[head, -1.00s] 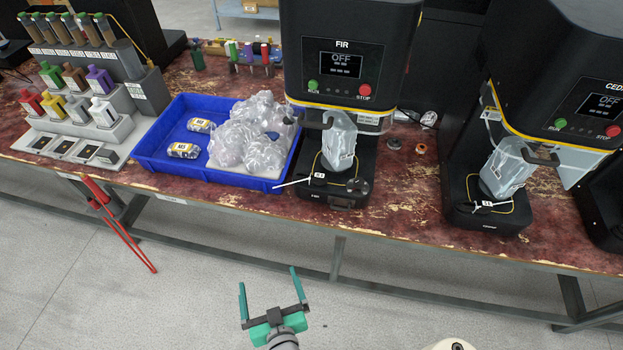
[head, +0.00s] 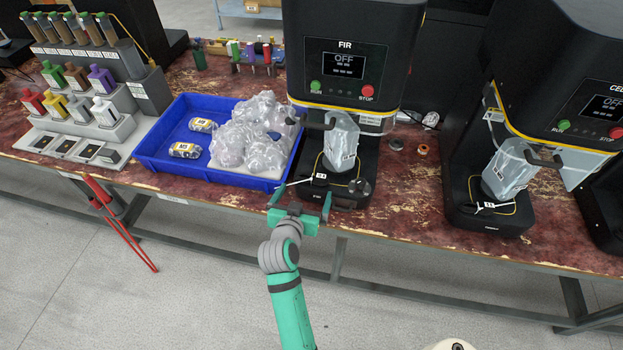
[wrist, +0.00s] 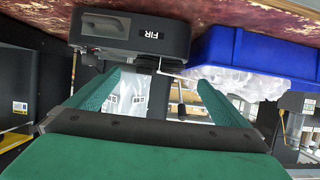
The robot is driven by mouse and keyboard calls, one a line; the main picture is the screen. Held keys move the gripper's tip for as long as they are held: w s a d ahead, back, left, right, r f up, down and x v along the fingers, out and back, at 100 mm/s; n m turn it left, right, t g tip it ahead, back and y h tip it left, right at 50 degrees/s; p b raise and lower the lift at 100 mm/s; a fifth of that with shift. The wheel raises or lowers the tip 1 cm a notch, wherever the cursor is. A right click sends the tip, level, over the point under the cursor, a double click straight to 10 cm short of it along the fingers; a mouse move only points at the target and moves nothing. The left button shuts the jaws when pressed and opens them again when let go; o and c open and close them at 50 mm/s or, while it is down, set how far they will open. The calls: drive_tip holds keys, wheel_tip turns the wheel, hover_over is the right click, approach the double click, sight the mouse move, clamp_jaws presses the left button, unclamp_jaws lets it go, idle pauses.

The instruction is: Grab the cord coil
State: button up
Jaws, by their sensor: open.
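No cord coil can be made out for certain. A small orange ring-shaped item (head: 423,150) lies on the bench between the two black machines, too small to identify. A dark round item with a reddish centre (head: 396,145) lies just left of it. My gripper (head: 302,199) is open and empty, at the bench's front edge before the base of the FIR machine (head: 345,60), left of and nearer than both items. In the wrist view my open fingers (wrist: 160,98) point toward the FIR machine's base (wrist: 130,38); neither small item is recognisable there.
A blue tray (head: 150,163) with clear bags and two yellow-labelled packets sits left of my gripper; it also shows in the wrist view (wrist: 240,45). A second machine (head: 560,90) stands right. Bench (head: 405,195) is partly bare between machines.

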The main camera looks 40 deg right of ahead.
sight(311, 182)
drive_tip(key=shift+x, duration=1.2)
drive_tip(key=shift+w+d+f, duration=0.15)
drive_tip(key=shift+d+f, duration=0.05)
drive_tip(key=shift+d, duration=0.15)
drive_tip(key=shift+w+d+f, duration=0.15)
drive_tip(key=shift+w+d, duration=0.05)
drive_tip(key=shift+d, duration=0.2)
drive_tip(key=shift+x, duration=2)
drive_tip(key=shift+w+a, duration=0.1)
drive_tip(key=shift+w, duration=0.05)
drive_tip(key=c, duration=1.1)
